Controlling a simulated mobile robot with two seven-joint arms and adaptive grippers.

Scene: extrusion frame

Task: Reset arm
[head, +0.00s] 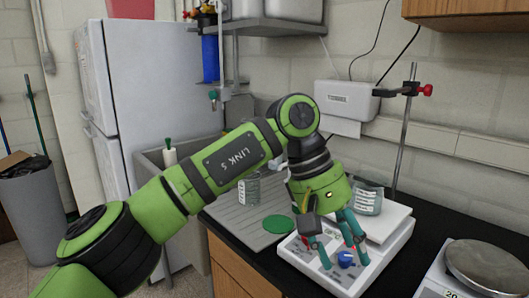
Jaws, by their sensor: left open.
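My left arm reaches in from the left. Its green gripper (342,260) points down with its teal fingers apart, over the front control panel of a white benchtop device (382,256). A blue knob-like part (346,259) shows between and beside the fingertips; I cannot tell whether they touch it. Nothing is visibly held. A glass jar (368,199) stands on the device's white top plate, partly hidden behind the gripper. My right gripper is not in view.
A green disc (279,224) and a glass container (249,190) are on the grey drainboard (231,218). A scale with a round metal pan (485,265) stands at the right. A metal rod stand (406,130) with a red-knobbed clamp rises behind. A fridge (155,90) stands left.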

